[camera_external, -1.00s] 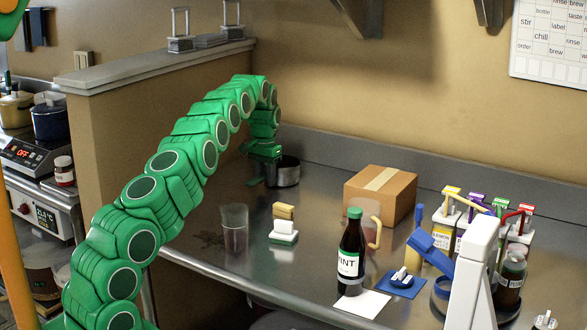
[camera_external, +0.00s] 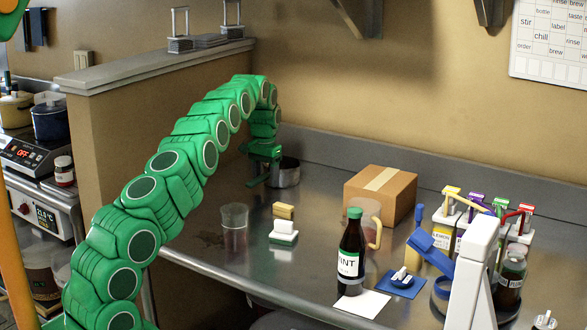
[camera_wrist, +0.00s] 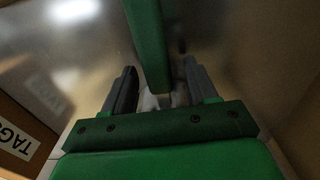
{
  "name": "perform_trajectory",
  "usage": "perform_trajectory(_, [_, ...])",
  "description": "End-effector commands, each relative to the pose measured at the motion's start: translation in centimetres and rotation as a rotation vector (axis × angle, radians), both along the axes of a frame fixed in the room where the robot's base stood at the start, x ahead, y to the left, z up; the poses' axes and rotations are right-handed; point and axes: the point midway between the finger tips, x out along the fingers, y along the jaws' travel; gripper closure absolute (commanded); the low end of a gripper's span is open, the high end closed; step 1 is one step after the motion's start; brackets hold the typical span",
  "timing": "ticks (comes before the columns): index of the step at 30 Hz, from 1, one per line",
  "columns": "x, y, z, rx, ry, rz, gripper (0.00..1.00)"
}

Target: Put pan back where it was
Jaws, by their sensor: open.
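A small dark metal pan (camera_external: 287,174) stands on the steel counter near the back wall, partly hidden behind my gripper. My gripper (camera_external: 264,165) points down at the pan's left side, with a slim green part just below it. In the wrist view my gripper (camera_wrist: 165,92) has its two dark fingers apart. A green bar (camera_wrist: 148,40) runs from the top edge down between them. I cannot tell whether this bar is the pan's handle. The pan's bowl cannot be made out in the wrist view.
A cardboard box (camera_external: 380,195) stands right of the pan. A clear cup (camera_external: 235,217), a brush (camera_external: 284,232) and a dark bottle (camera_external: 351,250) stand nearer the front. A low partition (camera_external: 150,120) is on the left. The counter between pan and box is clear.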

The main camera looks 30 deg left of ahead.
Motion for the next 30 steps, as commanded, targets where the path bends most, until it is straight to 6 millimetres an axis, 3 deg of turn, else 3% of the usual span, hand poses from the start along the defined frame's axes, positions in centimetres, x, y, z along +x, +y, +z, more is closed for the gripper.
perform_trajectory(18, [0.0,0.0,9.6,0.001,-0.003,0.0,0.43])
perform_trajectory(30, [-0.1,0.0,11.7,0.0,0.0,0.001,0.43])
